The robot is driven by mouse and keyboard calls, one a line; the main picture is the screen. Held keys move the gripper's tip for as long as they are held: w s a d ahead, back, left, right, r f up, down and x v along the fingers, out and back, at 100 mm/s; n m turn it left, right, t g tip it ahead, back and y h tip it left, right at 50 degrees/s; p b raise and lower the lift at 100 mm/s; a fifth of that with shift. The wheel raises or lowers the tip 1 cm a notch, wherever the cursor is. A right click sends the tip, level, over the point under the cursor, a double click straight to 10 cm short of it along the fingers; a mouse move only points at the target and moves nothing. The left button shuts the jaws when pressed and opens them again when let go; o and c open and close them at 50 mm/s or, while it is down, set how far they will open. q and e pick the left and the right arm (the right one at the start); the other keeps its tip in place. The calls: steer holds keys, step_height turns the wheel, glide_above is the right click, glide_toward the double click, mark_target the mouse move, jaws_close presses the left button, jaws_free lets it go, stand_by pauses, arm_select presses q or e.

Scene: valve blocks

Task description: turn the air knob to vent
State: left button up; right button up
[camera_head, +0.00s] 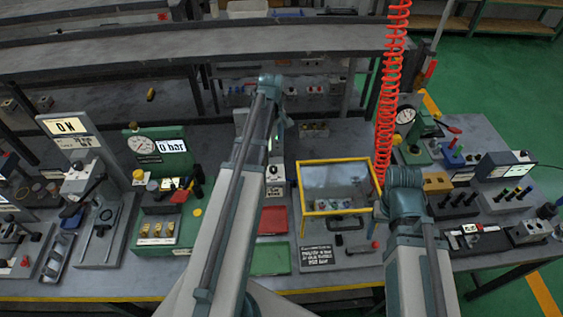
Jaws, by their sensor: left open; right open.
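A small light box with a dark round knob (273,170) stands mid-bench, just right of my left forearm. It may be the air knob; its marking is too small to read. My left gripper (277,135) hangs open beyond and above this knob, apart from it as far as I can see, and partly hidden by my arm. A green panel (172,148) at left carries a round gauge and a display reading 0 bar, with a yellow knob (138,175) below the gauge. My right gripper (379,211) is open and mostly hidden behind my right arm, near the yellow-framed box.
The yellow-framed clear box (335,187) stands between my arms. A red tray (272,220) and a green tray (269,259) lie at the front. Several fixtures crowd both bench ends.

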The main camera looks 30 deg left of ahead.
mark_target(274, 168)
arm_select(q)
steer(key=shift+f, duration=0.1)
step_height(274, 168, down, 14)
steer(key=b, duration=1.4)
steer(key=shift+r, duration=0.2)
jaws_close()
